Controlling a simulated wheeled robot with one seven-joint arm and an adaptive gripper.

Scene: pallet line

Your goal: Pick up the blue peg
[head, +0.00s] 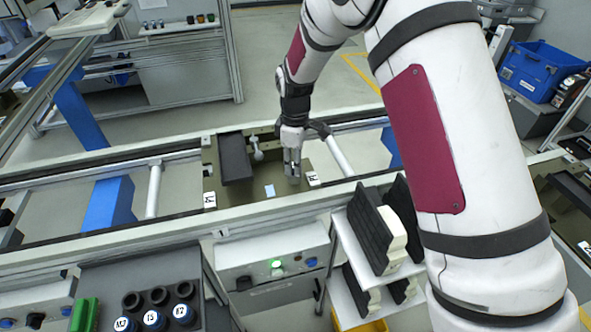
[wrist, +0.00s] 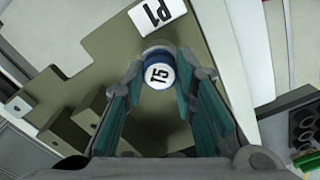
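The blue peg (wrist: 158,72) has a white end marked T5 and a blue band around it. In the wrist view it lies between the fingertips of my gripper (wrist: 160,82), at their far end. The fingers stand apart on either side of it with narrow gaps; any contact is not clear. In the head view my gripper (head: 293,168) points down over the olive fixture plate (head: 236,194), beside a white label. The peg is hard to make out there, largely hidden by the fingers.
A dark block (head: 235,158) stands on the plate, left of my gripper. Rails of the line run along both sides. A black tray (head: 150,275) with several round sockets is at the front left.

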